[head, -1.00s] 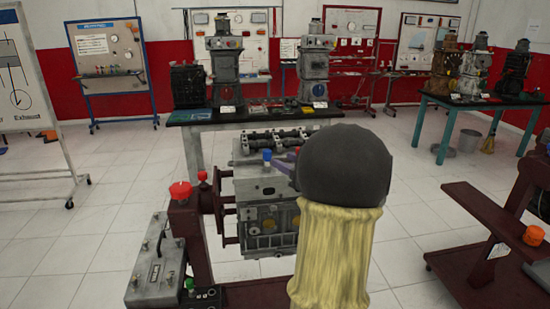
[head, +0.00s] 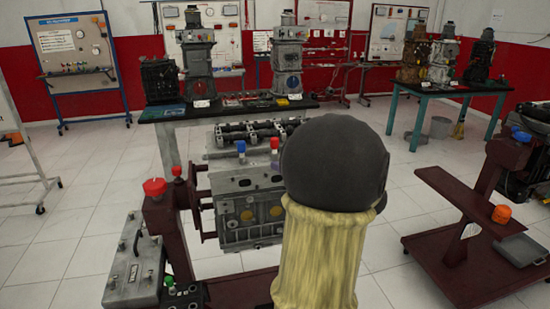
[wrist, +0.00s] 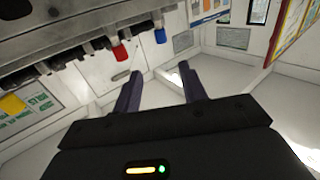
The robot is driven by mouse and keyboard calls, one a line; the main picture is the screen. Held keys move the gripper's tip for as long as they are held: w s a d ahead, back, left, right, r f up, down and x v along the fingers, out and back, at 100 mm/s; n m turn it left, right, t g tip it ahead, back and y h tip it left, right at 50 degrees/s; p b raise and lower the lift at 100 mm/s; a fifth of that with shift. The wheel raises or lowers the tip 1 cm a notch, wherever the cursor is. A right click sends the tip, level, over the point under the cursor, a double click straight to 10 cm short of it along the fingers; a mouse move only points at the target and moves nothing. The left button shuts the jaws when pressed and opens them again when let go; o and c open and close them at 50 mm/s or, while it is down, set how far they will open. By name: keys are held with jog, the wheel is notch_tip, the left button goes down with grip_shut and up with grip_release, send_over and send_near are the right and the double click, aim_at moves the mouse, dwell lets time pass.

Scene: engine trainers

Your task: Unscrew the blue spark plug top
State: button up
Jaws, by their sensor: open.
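The blue spark plug top (head: 241,147) stands upright on top of the grey engine block (head: 248,207), left of a red top (head: 274,143). In the wrist view, the blue top (wrist: 160,36) and the red top (wrist: 120,52) hang from the upper edge, as the picture looks turned over. My gripper (wrist: 160,70) is open and empty, its two dark purple fingers apart. The blue top shows above the gap between the fingertips and looks clear of both.
A red knob (head: 154,187) tops the dark red stand at the engine's left. Behind, a black table (head: 235,113) holds other engines. A dark red stand (head: 460,225) is at right. Open tiled floor lies between.

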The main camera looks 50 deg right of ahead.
jog(key=w+a+f+m+g+h, duration=0.35)
jog(key=w+a+f+g, duration=0.25)
jog(key=w+a+f, duration=0.5)
jog(key=s+a+f+n+g+y, duration=0.1)
jog(key=s+a+f+g, duration=0.3)
jog(key=s+a, duration=0.3)
jog(key=s+a+f+n+g+y, duration=0.2)
jog(key=s+a+f+g, duration=0.3)
jog(key=a, duration=1.1)
notch_tip(320, 180, down, 2)
jog(key=shift+s+a+f, duration=0.15)
jog(key=shift+s+f, duration=0.1)
jog(key=shift+s, duration=0.75)
jog(key=shift+c, duration=0.6)
jog(key=shift+w, duration=0.1)
